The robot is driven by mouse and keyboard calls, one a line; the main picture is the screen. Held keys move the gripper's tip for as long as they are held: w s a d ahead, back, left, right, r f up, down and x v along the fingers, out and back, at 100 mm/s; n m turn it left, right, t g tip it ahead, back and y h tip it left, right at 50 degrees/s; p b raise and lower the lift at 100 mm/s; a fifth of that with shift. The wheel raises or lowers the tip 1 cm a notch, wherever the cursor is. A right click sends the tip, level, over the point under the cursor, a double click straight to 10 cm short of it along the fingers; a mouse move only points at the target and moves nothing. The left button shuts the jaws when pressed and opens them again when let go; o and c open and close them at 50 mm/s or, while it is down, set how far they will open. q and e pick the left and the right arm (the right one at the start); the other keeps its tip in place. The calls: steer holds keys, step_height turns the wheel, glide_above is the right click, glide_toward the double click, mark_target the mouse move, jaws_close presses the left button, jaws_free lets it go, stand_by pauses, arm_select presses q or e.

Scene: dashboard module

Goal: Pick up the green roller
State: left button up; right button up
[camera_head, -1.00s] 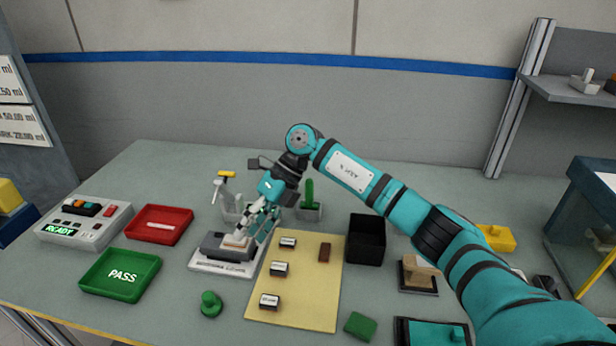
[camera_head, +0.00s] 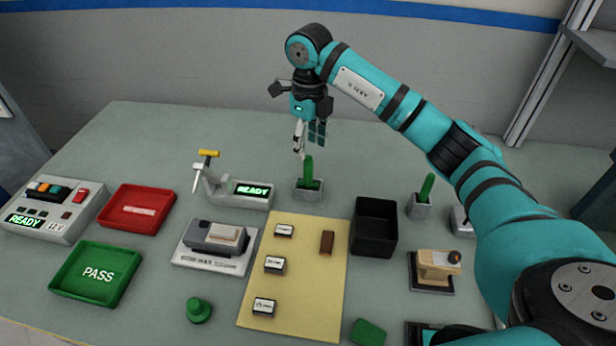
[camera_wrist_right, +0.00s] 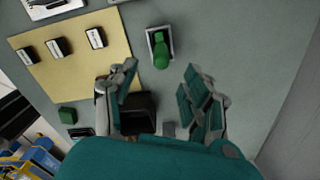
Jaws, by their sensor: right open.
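A green roller (camera_head: 308,170) stands upright in a small grey holder (camera_head: 308,193) near the back middle of the table. In the right wrist view the green roller (camera_wrist_right: 161,50) sits in its pale holder, beyond the fingertips. A second, similar green upright piece (camera_head: 427,187) stands in another grey holder further right; I cannot tell for certain which one the task names. My right gripper (camera_head: 308,148) points down just above the middle roller, its fingers spread and empty. In the right wrist view the open fingers (camera_wrist_right: 162,88) show a clear gap. My left gripper is not in view.
A yellow mat (camera_head: 300,300) with small labelled blocks lies in front. A black bin (camera_head: 375,228) stands right of it. A grey stand with a READY display (camera_head: 252,190) is close left of the holder. Green (camera_head: 70,270) and red (camera_head: 125,222) trays lie left.

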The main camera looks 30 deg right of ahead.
mark_target(309, 158)
step_height(309, 158, down, 4)
steer(key=shift+d+f+p, duration=0.1)
steer(key=shift+p, duration=0.35)
steer(key=shift+f, duration=0.25)
step_height(309, 158, down, 4)
steer(key=shift+w+r+p, duration=0.1)
steer(key=shift+r+p, duration=0.05)
steer(key=shift+p, duration=0.95)
steer(key=shift+f, duration=0.55)
jaws_close()
